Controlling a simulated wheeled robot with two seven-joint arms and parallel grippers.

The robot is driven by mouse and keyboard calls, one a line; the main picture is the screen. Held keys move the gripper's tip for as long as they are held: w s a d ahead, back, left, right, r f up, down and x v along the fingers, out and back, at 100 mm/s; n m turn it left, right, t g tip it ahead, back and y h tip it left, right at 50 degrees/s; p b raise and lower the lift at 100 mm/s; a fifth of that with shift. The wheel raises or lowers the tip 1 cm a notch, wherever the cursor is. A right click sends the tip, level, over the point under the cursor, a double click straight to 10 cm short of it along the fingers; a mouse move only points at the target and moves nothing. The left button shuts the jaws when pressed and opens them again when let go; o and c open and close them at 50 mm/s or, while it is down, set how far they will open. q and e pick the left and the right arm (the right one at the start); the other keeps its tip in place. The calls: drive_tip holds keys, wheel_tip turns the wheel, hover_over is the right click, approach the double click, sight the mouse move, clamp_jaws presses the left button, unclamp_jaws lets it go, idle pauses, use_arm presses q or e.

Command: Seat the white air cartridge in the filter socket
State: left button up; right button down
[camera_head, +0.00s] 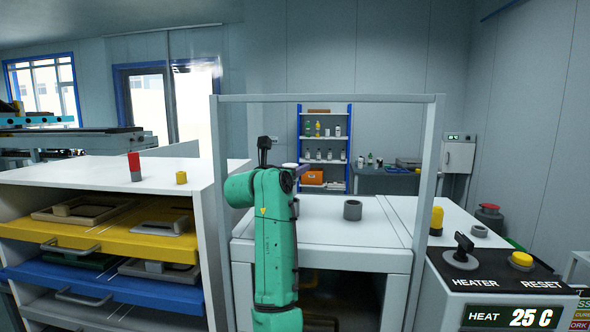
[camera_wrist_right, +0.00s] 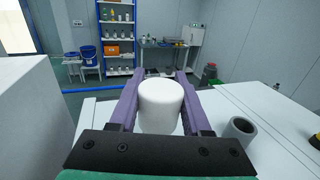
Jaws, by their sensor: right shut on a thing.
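The white air cartridge (camera_wrist_right: 160,105) is a plain white cylinder, upright between the two purple fingers of my right gripper (camera_wrist_right: 160,78) in the right wrist view. The right gripper is shut on it. In the head view my green arm hides most of that gripper; a bit of white cartridge top (camera_head: 289,165) and a purple finger show beside the arm. The filter socket appears to be the grey ring (camera_head: 352,210) on the white bench top, open upward. In the wrist view the ring (camera_wrist_right: 240,129) lies to the right of the gripper, apart from the cartridge. My left gripper is not in view.
A grey frame (camera_head: 330,98) stands around the white bench. A white cabinet (camera_head: 100,172) with yellow and blue drawers is at left, with red and yellow cylinders on top. A heater panel (camera_head: 490,270) with a black handle and yellow button is at right. The bench around the ring is clear.

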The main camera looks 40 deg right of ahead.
sight(295, 187)
idle(0.9)
drive_tip(key=shift+s+f+b, duration=0.1)
drive_tip(key=shift+f+b, duration=2.4)
drive_tip(key=shift+f, duration=0.05)
drive_tip(key=shift+c, duration=1.4)
unclamp_jaws()
drive_tip(key=b+v, duration=0.4)
drive_tip(key=v, duration=0.7)
drive_tip(key=shift+a+f, duration=0.15)
drive_tip(key=shift+s+a, duration=0.15)
drive_tip(key=shift+a, duration=0.15)
